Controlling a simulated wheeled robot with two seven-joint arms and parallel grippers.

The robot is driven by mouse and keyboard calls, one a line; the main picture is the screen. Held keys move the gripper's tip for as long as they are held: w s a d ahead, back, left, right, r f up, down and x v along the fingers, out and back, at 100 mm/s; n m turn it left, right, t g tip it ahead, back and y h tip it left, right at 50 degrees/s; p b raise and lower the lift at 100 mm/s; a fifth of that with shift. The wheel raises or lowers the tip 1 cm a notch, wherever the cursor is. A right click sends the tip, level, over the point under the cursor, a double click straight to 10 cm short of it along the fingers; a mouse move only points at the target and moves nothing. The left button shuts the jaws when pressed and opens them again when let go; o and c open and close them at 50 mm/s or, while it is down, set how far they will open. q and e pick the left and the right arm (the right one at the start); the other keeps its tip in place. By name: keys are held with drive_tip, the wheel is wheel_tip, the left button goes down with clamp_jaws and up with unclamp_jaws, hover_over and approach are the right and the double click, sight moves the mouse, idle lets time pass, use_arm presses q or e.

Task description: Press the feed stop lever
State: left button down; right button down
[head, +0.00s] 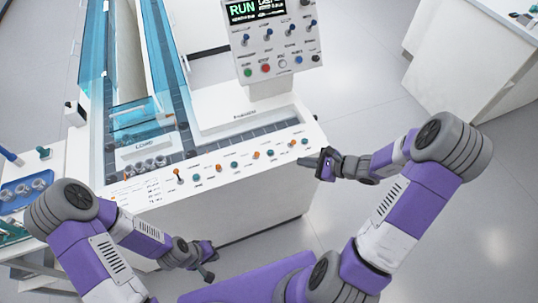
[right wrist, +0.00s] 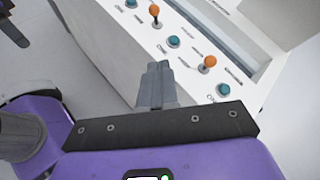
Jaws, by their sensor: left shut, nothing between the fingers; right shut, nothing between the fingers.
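Several orange-knobbed levers stand along the sloped front panel (head: 150,195) of the white machine, alternating with teal buttons. The rightmost lever (head: 292,143) shows in the head view; I cannot read which label is the feed stop. In the right wrist view one orange lever (right wrist: 210,62) is right of my fingers and another (right wrist: 155,10) is farther up. My right gripper (head: 303,162) is shut and empty, just off the panel's right end, touching no lever. Its fingers show in the right wrist view (right wrist: 156,68). My left gripper (head: 209,274) is shut and empty, low before the machine's front.
An upright panel (head: 280,45) with a RUN screen, switches and buttons rises behind the controls. A blue clear-covered track (head: 165,60) runs back on the left. A blue tray (head: 30,190) is at far left. The floor on the right is clear up to a white cabinet (head: 470,60).

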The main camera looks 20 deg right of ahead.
sight(256, 155)
drive_tip(key=shift+a+f, duration=0.1)
drive_tip(key=b+x, duration=0.2)
drive_tip(key=x, duration=0.8)
drive_tip(key=shift+w+a+f+b, duration=0.1)
drive_tip(key=shift+b, duration=0.3)
drive_tip(key=shift+w+a+r, duration=0.2)
drive_tip(key=shift+w+a, duration=0.1)
drive_tip(key=shift+a, duration=0.2)
drive_tip(key=shift+w+a+r, duration=0.25)
drive_tip(key=shift+w+a, duration=0.05)
drive_tip(key=shift+a, duration=0.2)
drive_tip(key=shift+w+a+r, duration=0.2)
drive_tip(key=shift+w+a, duration=0.15)
drive_tip(key=shift+a, duration=0.2)
